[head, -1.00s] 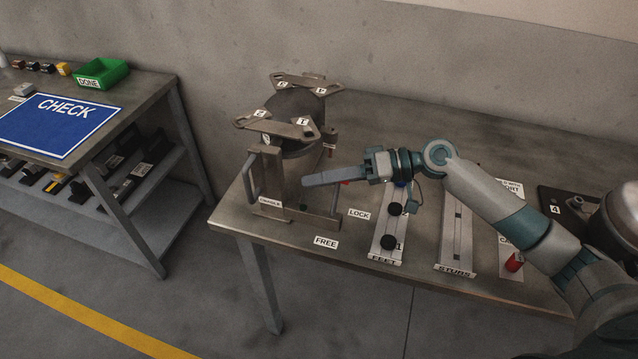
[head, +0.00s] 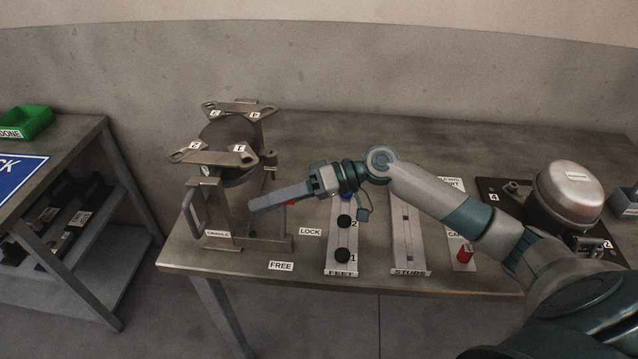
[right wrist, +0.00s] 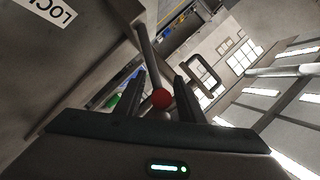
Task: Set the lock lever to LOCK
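The lock lever shows in the right wrist view as a thin dark rod with a red ball knob (right wrist: 161,98). In the head view only a bit of the red knob (head: 292,202) shows beside my right gripper (head: 258,202), which hides most of the lever. In the right wrist view, my right gripper (right wrist: 157,82) is open, its fingers on either side of the knob with visible gaps. The metal cradle (head: 218,233) stands at the table's left end. The LOCK label (head: 310,231) lies behind and right of the FREE label (head: 281,266). My left gripper is out of view.
A dark compressor body (head: 228,135) with metal brackets sits on the cradle. A FEET strip (head: 341,268), a STUBS strip (head: 408,266) and a red cap (head: 465,253) lie to the right. A silver-domed compressor (head: 570,190) stands farther right. A side bench (head: 85,140) is at left.

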